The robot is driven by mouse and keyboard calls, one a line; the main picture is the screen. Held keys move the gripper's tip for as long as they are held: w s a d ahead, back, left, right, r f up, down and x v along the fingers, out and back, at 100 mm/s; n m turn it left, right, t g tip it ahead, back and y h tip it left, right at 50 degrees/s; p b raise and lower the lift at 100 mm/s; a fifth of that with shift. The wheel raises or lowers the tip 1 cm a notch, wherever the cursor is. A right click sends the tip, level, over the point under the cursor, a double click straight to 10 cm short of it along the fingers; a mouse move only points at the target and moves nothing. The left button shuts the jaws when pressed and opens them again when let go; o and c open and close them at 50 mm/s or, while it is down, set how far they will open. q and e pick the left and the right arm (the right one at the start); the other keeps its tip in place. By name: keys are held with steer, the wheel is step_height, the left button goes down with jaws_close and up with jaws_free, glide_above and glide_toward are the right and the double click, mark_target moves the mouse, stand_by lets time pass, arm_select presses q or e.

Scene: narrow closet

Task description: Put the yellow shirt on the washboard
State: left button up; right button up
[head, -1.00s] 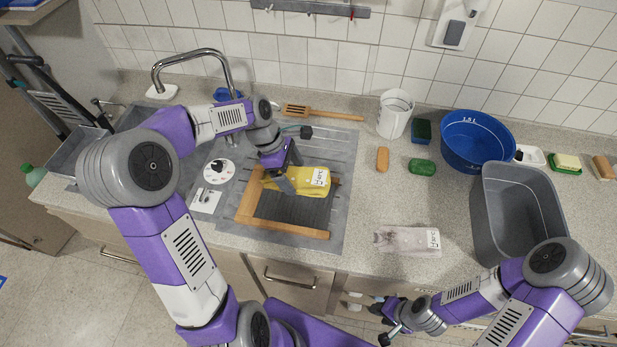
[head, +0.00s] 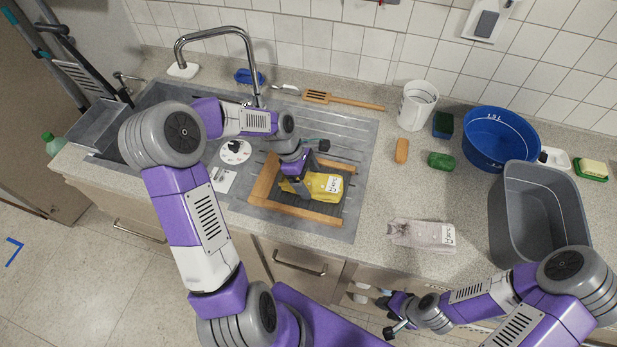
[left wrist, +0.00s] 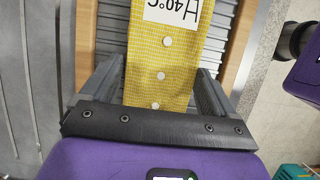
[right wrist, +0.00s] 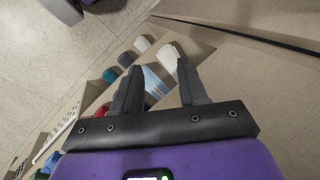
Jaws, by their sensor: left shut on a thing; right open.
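The yellow shirt (head: 327,184), folded with a white label, lies over the ribbed middle of the washboard, inside its frame; whether it rests fully on the ribs is hard to tell. The washboard's wooden frame (head: 263,181) sits on the grey drainboard. My left gripper (head: 296,187) is at the shirt's left end, shut on it. In the left wrist view the shirt (left wrist: 165,60) runs between the fingers, above the dark ribs and beside the wooden frame (left wrist: 247,45). My right gripper (right wrist: 155,80) is open and empty, low in front of the counter.
A pinkish folded cloth (head: 420,233) lies on the counter right of the drainboard. The faucet (head: 215,35) rises behind. A wooden spatula (head: 345,101) lies at the back.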

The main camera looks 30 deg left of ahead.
arm_select(q)
steer(key=o, duration=0.9)
steer(key=shift+f, duration=0.1)
steer(key=shift+a+r, duration=0.15)
steer(key=shift+r, duration=0.3)
steer(key=p+v, duration=0.2)
steer(key=v, duration=0.9)
steer(key=shift+r, duration=0.2)
